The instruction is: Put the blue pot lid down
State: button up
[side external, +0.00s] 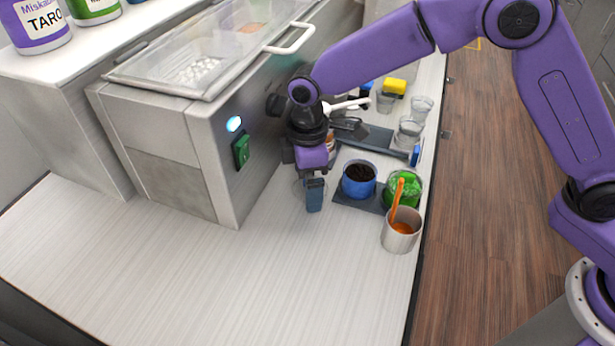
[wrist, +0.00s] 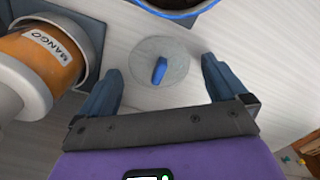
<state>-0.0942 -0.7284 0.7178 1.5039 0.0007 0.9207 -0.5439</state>
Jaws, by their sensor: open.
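The blue pot lid is a clear round disc (wrist: 178,76) with a blue handle, and it shows in the wrist view. It appears to lie flat on the pale counter, handle up. My gripper (wrist: 160,80) is open, with one finger on each side of the lid's handle and visible gaps between. In the side view my gripper (side external: 314,196) points down close to the counter, left of the blue pot, and largely hides the lid. The blue pot (side external: 358,188) stands uncovered with dark contents. Its rim (wrist: 181,13) shows at the top of the wrist view.
A green-filled container (side external: 404,190) and a metal cup (side external: 399,238) with an orange utensil stand right of the pot. A mango jar (wrist: 42,58) is close on the left in the wrist view. The steel machine (side external: 205,150) stands left. The front counter (side external: 300,285) is clear.

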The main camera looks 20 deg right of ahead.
jog(key=shift+r, duration=0.1)
notch_tip(320, 180, up, 12)
dwell(0.5)
jog(key=shift+r, duration=0.1)
jog(key=s+d, duration=0.3)
jog(key=s+d+m, duration=0.1)
jog(key=s+d, duration=0.2)
jog(key=d, duration=0.1)
jog(key=s+d+m, duration=0.1)
jog(key=s+d, duration=0.2)
jog(key=d, duration=0.1)
jog(key=shift+d+r+h, duration=0.2)
jog(key=shift+r+h, duration=0.1)
jog(key=s+d+f, duration=0.2)
jog(key=s+d, duration=0.6)
jog(key=s, duration=0.1)
jog(key=s+d+f+m+y, duration=0.1)
jog(key=s+d+f, duration=0.1)
jog(key=s+d, duration=0.7)
